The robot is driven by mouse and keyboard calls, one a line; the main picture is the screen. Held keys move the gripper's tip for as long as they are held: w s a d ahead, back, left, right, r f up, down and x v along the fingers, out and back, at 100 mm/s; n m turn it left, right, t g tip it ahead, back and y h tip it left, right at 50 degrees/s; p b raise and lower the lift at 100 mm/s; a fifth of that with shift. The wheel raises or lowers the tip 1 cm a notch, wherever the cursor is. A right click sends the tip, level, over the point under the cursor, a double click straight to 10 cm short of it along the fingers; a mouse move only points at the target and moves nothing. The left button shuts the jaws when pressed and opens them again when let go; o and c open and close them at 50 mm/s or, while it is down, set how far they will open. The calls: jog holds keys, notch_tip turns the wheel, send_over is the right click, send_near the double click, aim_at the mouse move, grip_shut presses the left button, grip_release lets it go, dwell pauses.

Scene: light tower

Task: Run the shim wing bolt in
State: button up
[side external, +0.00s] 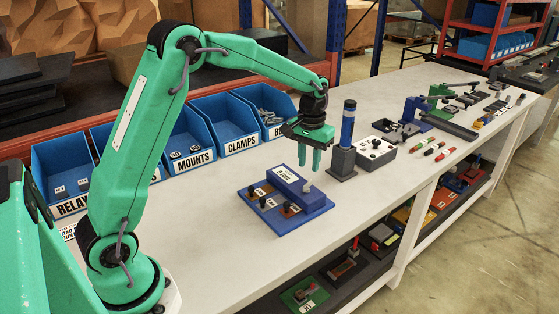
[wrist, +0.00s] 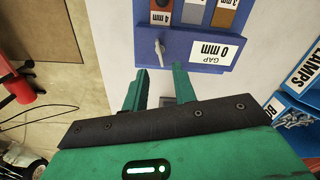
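A silver wing bolt (wrist: 159,50) shows in the wrist view at the end of a blue block (wrist: 185,47) labelled "GAP 0 mm". In the side view the bolt (side external: 306,187) is small at the block's right end; its depth in the block cannot be told. The block stands on a blue base plate (side external: 311,213). Labelled shims lie beside it: brown (wrist: 162,12), grey (wrist: 193,12) and orange (wrist: 224,17). My gripper (side external: 309,160) hangs above the bolt end, fingers down. In the wrist view my gripper (wrist: 161,72) is open and empty, with the bolt beyond the gap between its fingertips.
A dark stand with a blue cylinder (side external: 348,128) rises just right of my gripper. A grey box with black knobs (side external: 376,153) stands beyond it. Blue bins (side external: 224,122) line the back. The white bench (side external: 215,215) is clear left of the base plate.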

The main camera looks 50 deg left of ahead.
aim_at(308, 183)
jog(key=shift+f, duration=3.15)
grip_shut()
